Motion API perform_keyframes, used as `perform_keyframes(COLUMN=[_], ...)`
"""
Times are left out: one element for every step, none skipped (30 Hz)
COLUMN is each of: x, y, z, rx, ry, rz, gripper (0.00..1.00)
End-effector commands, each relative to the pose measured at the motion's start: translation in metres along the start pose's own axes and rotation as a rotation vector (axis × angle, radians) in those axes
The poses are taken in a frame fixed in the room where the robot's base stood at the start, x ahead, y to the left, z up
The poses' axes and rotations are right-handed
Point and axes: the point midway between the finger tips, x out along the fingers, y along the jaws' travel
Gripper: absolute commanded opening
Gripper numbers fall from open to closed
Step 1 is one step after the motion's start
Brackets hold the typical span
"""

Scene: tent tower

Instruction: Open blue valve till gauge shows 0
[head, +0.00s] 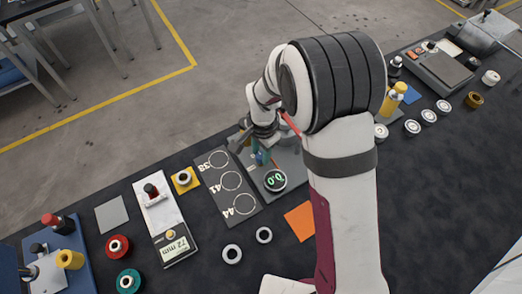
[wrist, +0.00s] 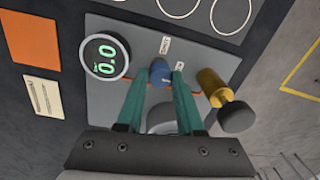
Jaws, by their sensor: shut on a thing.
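The blue valve (wrist: 159,72) is a small blue knob on a grey plate (wrist: 108,105). The green fingers of my gripper (wrist: 160,85) are shut on it, one on each side, in the wrist view. The round gauge (wrist: 105,57) beside the valve shows 0.0 in green digits; it also shows in the head view (head: 275,180). In the head view my gripper (head: 260,157) is over the plate, and the valve is largely hidden there. Small white labels (wrist: 166,45) sit near the valve; their writing is hard to read.
A brass-coloured cylinder with a dark knob (wrist: 213,88) stands close to my right finger in the wrist view. A dark board with circles marked 38, 41 and 44 (head: 250,215) lies left of the plate in the head view. An orange square (head: 300,221) lies in front.

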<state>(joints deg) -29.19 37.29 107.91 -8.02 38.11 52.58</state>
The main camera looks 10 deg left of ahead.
Motion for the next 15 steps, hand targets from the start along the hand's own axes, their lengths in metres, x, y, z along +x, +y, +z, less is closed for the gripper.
perform_keyframes(x=[0.0002, 0.0002, 0.0002, 0.0002, 0.0002, 0.0002, 0.0002, 0.0002, 0.0002, 0.0002, 0.0002, 0.0002, 0.0002, 0.0002, 0.0001], y=[-0.0001, -0.0001, -0.0001, -0.0001, -0.0001, -0.0001, -0.0001, -0.0001, -0.0001, -0.0001, -0.0001, -0.0001, -0.0001, -0.0001, -0.0001], z=[0.0003, 0.0003, 0.0003, 0.0002, 0.0002, 0.0002, 0.0002, 0.0002, 0.0002, 0.0002, 0.0002, 0.0002, 0.0002, 0.0001, 0.0001], rx=[0.002, 0.002, 0.002, 0.002, 0.002, 0.002, 0.002, 0.002, 0.002, 0.001, 0.001, 0.001, 0.001, 0.001, 0.001], ry=[-0.001, -0.001, -0.001, -0.001, -0.001, -0.001, -0.001, -0.001, -0.001, -0.001, -0.001, -0.001, 0.000, 0.000, 0.000], rz=[0.000, 0.000, 0.000, 0.000, 0.000, 0.000, 0.000, 0.000, 0.000, 0.000, 0.000, 0.000, 0.000, 0.000, 0.000], gripper=[0.00, 0.00, 0.00, 0.00, 0.00, 0.00, 0.00, 0.00, 0.00, 0.41, 0.47, 0.54, 0.59, 0.65, 0.66])
